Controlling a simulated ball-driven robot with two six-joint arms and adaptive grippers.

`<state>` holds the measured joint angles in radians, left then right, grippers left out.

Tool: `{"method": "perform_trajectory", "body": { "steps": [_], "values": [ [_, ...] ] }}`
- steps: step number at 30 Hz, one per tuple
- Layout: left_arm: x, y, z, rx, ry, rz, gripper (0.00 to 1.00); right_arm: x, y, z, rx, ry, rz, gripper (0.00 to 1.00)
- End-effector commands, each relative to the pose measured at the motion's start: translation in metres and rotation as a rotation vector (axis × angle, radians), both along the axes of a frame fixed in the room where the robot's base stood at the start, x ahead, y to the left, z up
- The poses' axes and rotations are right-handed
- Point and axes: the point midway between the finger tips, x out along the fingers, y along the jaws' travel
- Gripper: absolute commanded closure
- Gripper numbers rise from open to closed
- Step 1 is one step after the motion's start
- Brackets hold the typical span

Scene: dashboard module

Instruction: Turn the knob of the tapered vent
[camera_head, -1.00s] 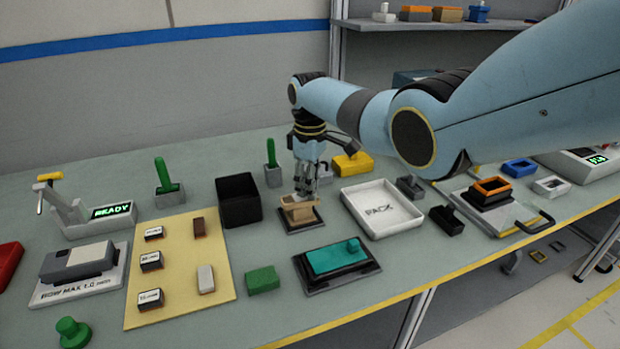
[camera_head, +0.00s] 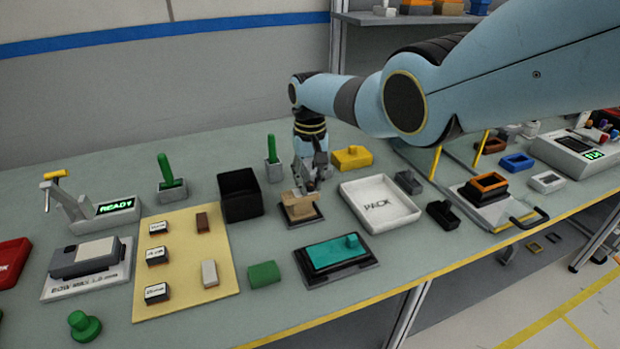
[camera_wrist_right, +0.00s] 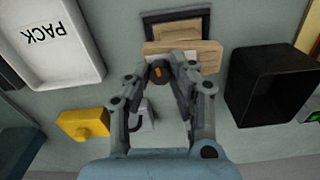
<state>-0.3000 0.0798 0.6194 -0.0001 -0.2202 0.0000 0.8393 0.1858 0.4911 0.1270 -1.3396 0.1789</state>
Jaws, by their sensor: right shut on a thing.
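The tapered vent (camera_head: 299,208) is a tan, wood-coloured block on a dark square base (camera_head: 304,222) near the middle of the table. In the right wrist view the vent (camera_wrist_right: 208,52) lies just beyond my fingertips. Its knob (camera_wrist_right: 158,74), dark and round with an orange mark, sits between the fingers on the near side. My right gripper (camera_head: 308,186) points down at the vent and is shut on the knob; it also shows in the wrist view (camera_wrist_right: 170,74). The fingers hide part of the knob. My left gripper is not in view.
A black open box (camera_head: 240,197) stands close left of the vent, and a white PACK tray (camera_head: 380,205) close right. A teal-topped module (camera_head: 335,256) lies in front. A yellow block (camera_head: 352,158) and a green-handled stand (camera_head: 273,168) are behind.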

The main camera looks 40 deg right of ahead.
Motion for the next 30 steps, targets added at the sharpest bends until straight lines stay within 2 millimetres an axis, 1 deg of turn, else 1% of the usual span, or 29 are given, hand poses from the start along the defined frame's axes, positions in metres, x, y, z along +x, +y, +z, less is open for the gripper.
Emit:
{"method": "perform_trajectory", "body": {
  "steps": [3,10,26,27,30],
  "values": [
    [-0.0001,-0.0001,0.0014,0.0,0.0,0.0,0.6,-0.0001,0.0004,0.0003,0.0,0.001,-0.063,1.0],
    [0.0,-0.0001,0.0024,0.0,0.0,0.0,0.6,0.0,0.0004,0.0002,0.0,0.001,-0.141,1.0],
    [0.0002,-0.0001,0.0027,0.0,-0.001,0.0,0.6,0.0001,0.0003,0.0001,0.0,0.0,-0.167,1.0],
    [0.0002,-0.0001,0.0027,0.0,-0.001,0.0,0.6,0.0001,0.0003,0.0001,0.0,0.0,-0.167,0.77],
    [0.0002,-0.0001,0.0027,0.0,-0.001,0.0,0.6,0.0001,0.0002,0.0001,0.0,0.0,-0.166,0.64]
  ]
}}
